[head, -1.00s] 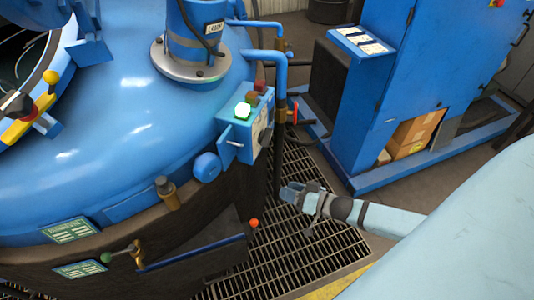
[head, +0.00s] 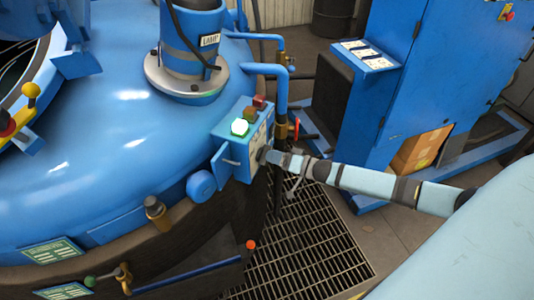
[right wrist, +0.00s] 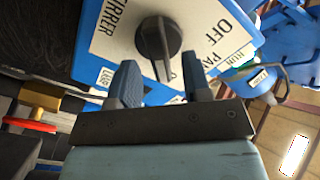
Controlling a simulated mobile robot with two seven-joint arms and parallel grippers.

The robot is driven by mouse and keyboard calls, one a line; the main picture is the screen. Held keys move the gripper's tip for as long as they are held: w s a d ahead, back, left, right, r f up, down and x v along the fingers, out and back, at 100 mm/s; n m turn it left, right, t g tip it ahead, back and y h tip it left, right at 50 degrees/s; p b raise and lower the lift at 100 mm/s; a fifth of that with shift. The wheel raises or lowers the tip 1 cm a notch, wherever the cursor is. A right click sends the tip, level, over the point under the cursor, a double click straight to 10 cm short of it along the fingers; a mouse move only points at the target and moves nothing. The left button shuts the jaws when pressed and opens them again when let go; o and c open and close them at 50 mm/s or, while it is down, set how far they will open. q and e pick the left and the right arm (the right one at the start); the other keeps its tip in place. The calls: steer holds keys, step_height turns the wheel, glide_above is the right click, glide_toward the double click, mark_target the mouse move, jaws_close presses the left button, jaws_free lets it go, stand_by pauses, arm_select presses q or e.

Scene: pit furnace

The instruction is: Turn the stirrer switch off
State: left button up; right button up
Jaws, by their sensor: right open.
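The stirrer switch is a black rotary knob (right wrist: 158,42) on a white plate (right wrist: 108,35) lettered "STIRRER" and "OFF" in the right wrist view. Its lower end points toward the gap between my fingers; I cannot tell its set position for sure. The plate is on the side of a blue control box (head: 237,158), which carries a lit green-white lamp (head: 240,127). My right gripper (right wrist: 161,78) is open, its two fingers on either side of the knob's lower end; contact is not clear. In the head view, my right gripper (head: 268,156) is against the box's right side. My left gripper is out of view.
The large blue furnace cover (head: 110,140) fills the left. Blue pipes (head: 281,85) and a red valve handle (head: 297,132) stand just behind the box. A blue cabinet (head: 430,80) is at the right. Open grating (head: 300,245) lies below my right arm.

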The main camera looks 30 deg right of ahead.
steer(key=shift+x, duration=1.4)
steer(key=shift+c, duration=0.4)
jaws_close()
